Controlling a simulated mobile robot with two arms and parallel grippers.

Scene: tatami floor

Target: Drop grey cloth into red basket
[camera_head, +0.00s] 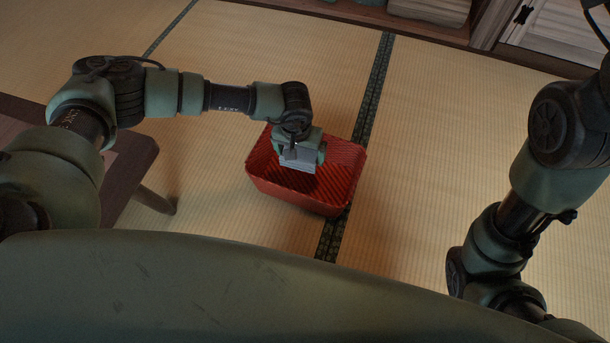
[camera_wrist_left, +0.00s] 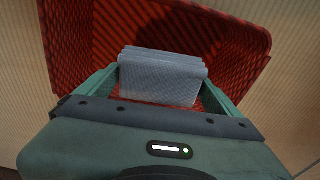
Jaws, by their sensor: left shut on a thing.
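The red basket (camera_head: 335,188) stands on the tatami floor, and its slatted wall fills much of the left wrist view (camera_wrist_left: 235,50). The grey cloth (camera_head: 297,165) is a folded, layered block. My left gripper (camera_head: 300,155) is shut on the cloth and holds it over the basket's open top. In the left wrist view the cloth (camera_wrist_left: 160,78) sits between the two green fingers of the gripper (camera_wrist_left: 160,85). My right arm is at the right of the head view, but its gripper is out of view.
A dark wooden table (camera_head: 133,165) with a leg stands left of the basket. Wooden furniture (camera_head: 545,35) lines the back at the top right. Open tatami (camera_head: 440,130) lies right of the basket.

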